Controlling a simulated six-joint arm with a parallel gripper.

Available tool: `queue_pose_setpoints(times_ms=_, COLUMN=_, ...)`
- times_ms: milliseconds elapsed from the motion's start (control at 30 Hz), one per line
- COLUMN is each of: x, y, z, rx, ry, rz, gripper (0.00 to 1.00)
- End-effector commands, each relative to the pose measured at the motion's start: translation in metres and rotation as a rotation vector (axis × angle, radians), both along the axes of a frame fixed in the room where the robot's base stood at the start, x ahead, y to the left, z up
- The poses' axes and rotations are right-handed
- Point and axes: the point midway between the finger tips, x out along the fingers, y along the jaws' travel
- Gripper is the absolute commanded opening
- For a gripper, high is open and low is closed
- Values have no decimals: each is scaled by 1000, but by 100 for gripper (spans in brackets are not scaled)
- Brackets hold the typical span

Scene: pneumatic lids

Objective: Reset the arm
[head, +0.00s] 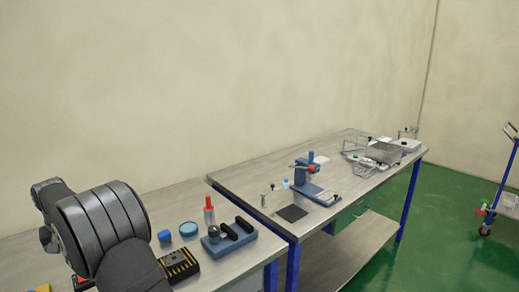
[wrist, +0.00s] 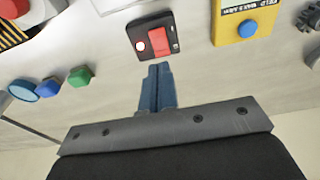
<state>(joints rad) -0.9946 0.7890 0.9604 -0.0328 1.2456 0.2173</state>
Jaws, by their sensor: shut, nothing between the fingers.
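My gripper (wrist: 159,70) shows in the wrist view with its two blue fingers together and nothing between them. The fingertips point at a black switch box with a red rocker and a round white light (wrist: 154,36) and appear just short of it; whether they touch it I cannot tell. In the head view my dark arm (head: 105,230) fills the lower left, and the gripper itself is hidden or out of frame there.
In the wrist view, a yellow box with a blue button (wrist: 238,25), a green piece (wrist: 80,76) and a round blue lid (wrist: 22,90) lie nearby. In the head view, a red-topped bottle (head: 209,214) and a blue fixture (head: 228,243) stand right of my arm.

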Motion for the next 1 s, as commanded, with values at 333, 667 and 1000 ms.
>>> queue_pose_setpoints(times_ms=333, x=0, y=0, z=-26, rx=-3, ry=1, rz=0, gripper=0)
queue_pose_setpoints(times_ms=667, x=0, y=0, z=-67, rx=-1, ry=1, rz=0, gripper=0)
queue_pose_setpoints(times_ms=1000, x=0, y=0, z=-69, rx=0, ry=0, rz=0, gripper=0)
